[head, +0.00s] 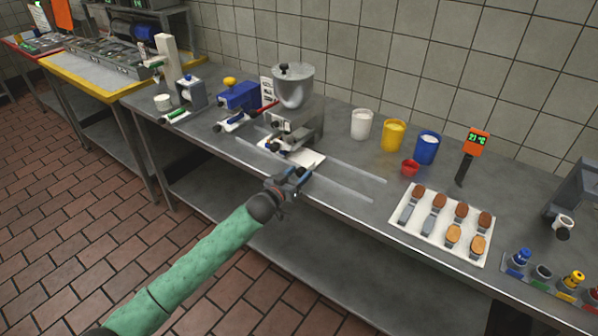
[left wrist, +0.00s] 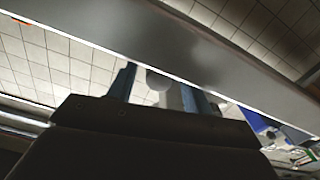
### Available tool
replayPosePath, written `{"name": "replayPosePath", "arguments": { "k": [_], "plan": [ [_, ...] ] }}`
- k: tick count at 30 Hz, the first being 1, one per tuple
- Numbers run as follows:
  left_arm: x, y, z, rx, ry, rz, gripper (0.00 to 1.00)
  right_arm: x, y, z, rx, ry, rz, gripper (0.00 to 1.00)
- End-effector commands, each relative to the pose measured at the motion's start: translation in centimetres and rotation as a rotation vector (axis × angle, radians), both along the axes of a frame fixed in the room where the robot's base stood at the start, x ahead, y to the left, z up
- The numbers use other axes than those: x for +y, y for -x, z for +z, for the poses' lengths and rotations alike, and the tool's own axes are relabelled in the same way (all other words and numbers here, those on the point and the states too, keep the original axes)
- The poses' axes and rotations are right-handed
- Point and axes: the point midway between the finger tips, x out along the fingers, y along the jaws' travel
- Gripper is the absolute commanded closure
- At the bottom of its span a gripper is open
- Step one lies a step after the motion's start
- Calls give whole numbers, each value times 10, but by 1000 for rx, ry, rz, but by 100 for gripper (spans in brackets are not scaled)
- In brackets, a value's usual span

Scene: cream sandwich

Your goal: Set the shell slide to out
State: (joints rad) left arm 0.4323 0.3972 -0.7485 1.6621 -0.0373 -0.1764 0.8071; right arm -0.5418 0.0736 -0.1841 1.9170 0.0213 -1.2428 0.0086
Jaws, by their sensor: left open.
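A metal fixture (head: 296,128) with dark knobs stands in front of the steel hopper (head: 293,88) on the bench, on a white plate (head: 308,161). I cannot tell which of its small parts is the shell slide or how it is set. My left gripper (head: 297,178) is at the bench's front edge, just in front of the white plate, open and apart from the knobs. My right gripper is not in view.
Two pale rails (head: 345,186) run right from the fixture. A blue device (head: 238,96) with a red handle stands left.

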Motion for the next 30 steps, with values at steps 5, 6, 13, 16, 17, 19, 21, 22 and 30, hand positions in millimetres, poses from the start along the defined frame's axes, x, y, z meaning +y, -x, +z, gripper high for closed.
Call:
{"name": "replayPosePath", "arguments": {
  "k": [5, 6, 13, 16, 17, 19, 21, 22, 30],
  "plan": [
    [-4, -6, 0, 0, 0, 0, 50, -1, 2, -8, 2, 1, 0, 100],
    [-4, -7, 0, 0, 0, 0, 50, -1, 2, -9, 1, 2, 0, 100],
    [-5, -6, 0, 0, 0, 0, 52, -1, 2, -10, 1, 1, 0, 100],
    [-5, -6, 0, 0, 0, 0, 71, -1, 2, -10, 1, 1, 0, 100],
    [-5, -6, 0, 0, 0, 0, 77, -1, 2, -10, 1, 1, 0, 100],
    [-5, -6, 0, 0, 0, 0, 91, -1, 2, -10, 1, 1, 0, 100],
    [-5, -6, 0, 0, 0, 0, 100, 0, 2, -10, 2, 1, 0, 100],
    [-5, -6, 0, 0, 0, 0, 100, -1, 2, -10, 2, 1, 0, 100],
    [-12, -1, 0, 2, 1, -1, 100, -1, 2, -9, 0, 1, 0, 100]
  ]
}}
